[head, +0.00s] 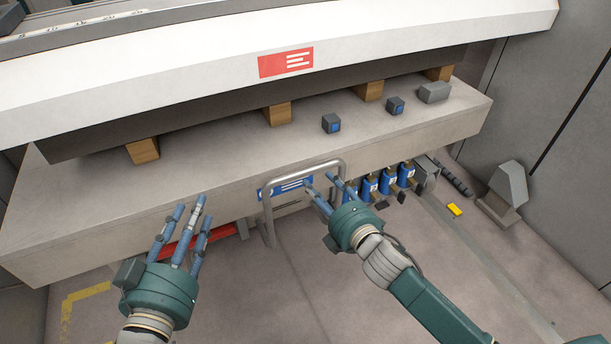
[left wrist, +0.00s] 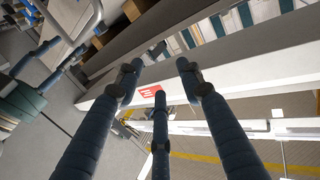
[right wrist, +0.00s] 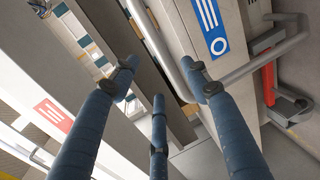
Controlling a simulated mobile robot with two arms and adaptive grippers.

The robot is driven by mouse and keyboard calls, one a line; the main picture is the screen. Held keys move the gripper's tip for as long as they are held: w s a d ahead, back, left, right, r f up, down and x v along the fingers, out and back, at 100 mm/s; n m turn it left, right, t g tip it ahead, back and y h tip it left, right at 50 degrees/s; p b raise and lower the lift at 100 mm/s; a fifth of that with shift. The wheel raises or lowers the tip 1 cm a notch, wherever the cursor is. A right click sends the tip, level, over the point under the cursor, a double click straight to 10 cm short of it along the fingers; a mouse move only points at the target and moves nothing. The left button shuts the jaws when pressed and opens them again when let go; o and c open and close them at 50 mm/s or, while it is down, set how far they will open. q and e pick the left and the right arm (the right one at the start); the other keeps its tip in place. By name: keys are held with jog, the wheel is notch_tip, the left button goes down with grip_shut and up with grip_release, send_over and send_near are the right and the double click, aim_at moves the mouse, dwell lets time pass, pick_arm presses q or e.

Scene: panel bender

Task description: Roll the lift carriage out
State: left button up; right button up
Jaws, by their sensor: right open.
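In the right wrist view the tube (right wrist: 262,62) bends beside the blue label (right wrist: 210,28). My right gripper (head: 324,184) is open at the handle's right side, its fingertips close to the tube; I cannot tell whether they touch. My left gripper (head: 193,208) is open and empty, left of the handle in front of the bench edge.
Blue cylinders (head: 370,187) stand right of the handle. A red bar (head: 215,236) lies low left. A yellow item (head: 455,210) is on the floor; the front floor is clear.

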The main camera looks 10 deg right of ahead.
aim_at(307, 172)
jog(key=b+x, duration=0.1)
jog(key=x, duration=0.4)
jog(key=shift+w+a+f+b, duration=0.1)
jog(key=shift+w+f+b, duration=0.05)
jog(key=shift+w+b, duration=0.2)
jog(key=b+x, duration=0.1)
jog(key=x, duration=0.2)
jog(key=shift+w+a, duration=0.1)
jog(key=shift+w, duration=0.25)
pick_arm(q)
jog(key=s+r+t+h, duration=0.1)
jog(key=r+t, duration=0.3)
jog(key=r, duration=0.4)
jog(key=s+r+t+h, duration=0.1)
jog(key=s+r+t, duration=0.3)
jog(key=r, duration=0.4)
jog(key=shift+d+h, duration=0.35)
jog(key=shift+h, duration=0.05)
pick_arm(e)
jog(key=shift+w, duration=0.2)
grip_shut()
